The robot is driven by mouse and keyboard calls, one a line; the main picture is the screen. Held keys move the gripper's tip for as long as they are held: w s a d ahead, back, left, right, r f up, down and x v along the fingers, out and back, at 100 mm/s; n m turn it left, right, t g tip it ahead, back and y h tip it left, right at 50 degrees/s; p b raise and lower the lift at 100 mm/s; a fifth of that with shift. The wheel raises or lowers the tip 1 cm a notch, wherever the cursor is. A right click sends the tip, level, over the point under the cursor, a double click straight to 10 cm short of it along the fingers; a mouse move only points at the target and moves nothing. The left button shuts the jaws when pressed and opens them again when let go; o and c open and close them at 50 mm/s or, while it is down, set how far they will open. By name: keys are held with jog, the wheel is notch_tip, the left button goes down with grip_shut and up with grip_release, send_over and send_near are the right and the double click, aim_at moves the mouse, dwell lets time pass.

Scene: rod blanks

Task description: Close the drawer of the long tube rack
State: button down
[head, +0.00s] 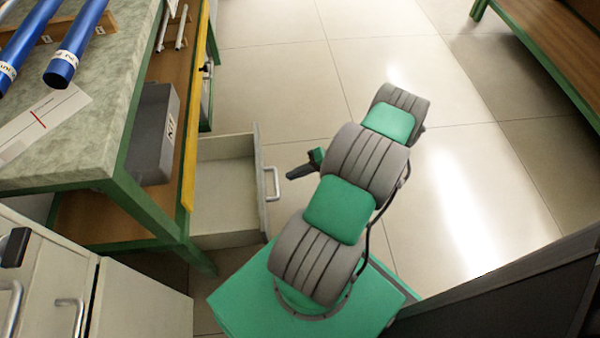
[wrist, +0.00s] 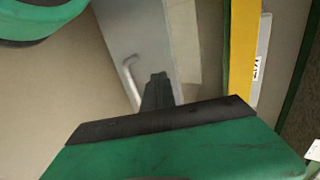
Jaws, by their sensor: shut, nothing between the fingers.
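The drawer (head: 226,185) is pulled well out from under the green-framed bench in the head view, and it looks empty. Its front panel (head: 262,180) carries a pale bar handle (head: 272,184) on the outer side. My gripper (head: 290,175) is shut and empty, just right of the handle, pointing at the drawer front; a small gap seems to separate them. In the wrist view my gripper (wrist: 158,78) is in front of the grey drawer front (wrist: 138,40), beside the handle (wrist: 130,80). Whether it touches the panel I cannot tell.
The bench top (head: 75,140) holds blue tubes (head: 75,50) and a white card. A grey kit box (head: 155,135) sits on the shelf behind a yellow edge strip (head: 193,120). Another cabinet (head: 90,290) stands at lower left. Open floor (head: 290,70) lies beyond the drawer.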

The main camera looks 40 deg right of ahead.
jog(key=w+a+f+b, duration=0.1)
jog(key=w+a+f, duration=0.1)
jog(key=w+a, duration=0.2)
jog(key=shift+w+a, duration=0.4)
jog(key=shift+a, duration=0.75)
jog(key=shift+f, duration=0.1)
